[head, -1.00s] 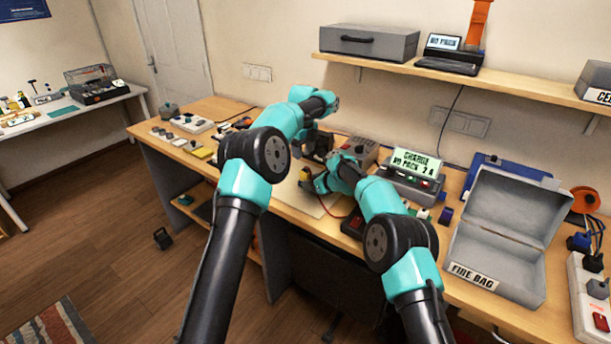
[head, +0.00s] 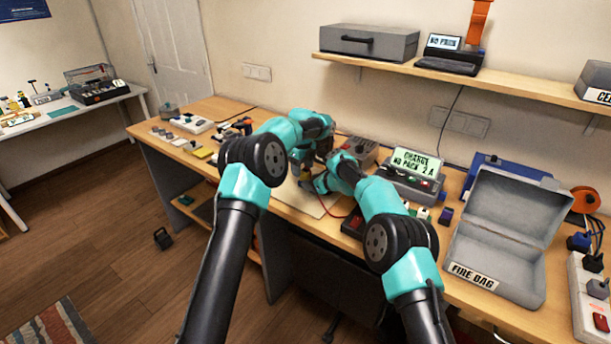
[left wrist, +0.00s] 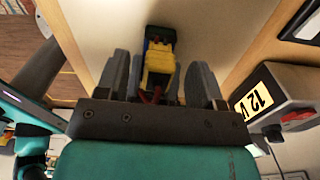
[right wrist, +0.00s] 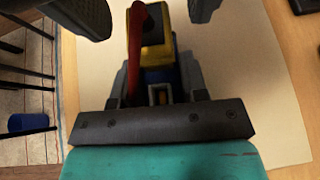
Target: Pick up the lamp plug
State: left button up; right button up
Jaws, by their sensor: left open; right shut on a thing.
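A yellow connector (left wrist: 159,65) with a red wire sits on a blue part (right wrist: 160,76). I cannot tell which piece is called the lamp plug. My right gripper (right wrist: 158,78) is shut on the blue part, with the yellow connector (right wrist: 155,45) just beyond its fingertips. My left gripper (left wrist: 160,70) is open, its fingers on either side of the yellow connector with gaps between. Its fingertips also show at the top of the right wrist view. In the head view both grippers meet over the pale mat (head: 302,199), and the arms mostly hide the connector.
A charger with a lit green display (head: 415,163) stands right of my grippers. An open grey fire bag box (head: 478,272) and a power strip (head: 584,318) are farther right. Small parts lie on the bench's left side. A shelf (head: 520,82) runs above.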

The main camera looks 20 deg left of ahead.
aim_at(303, 169)
pick_arm(q)
jog(key=shift+f, duration=0.8)
jog(key=shift+c, duration=0.2)
jog(key=c, duration=1)
jog(key=shift+o, duration=0.2)
notch_tip(303, 169, up, 10)
jog(key=shift+r, duration=0.1)
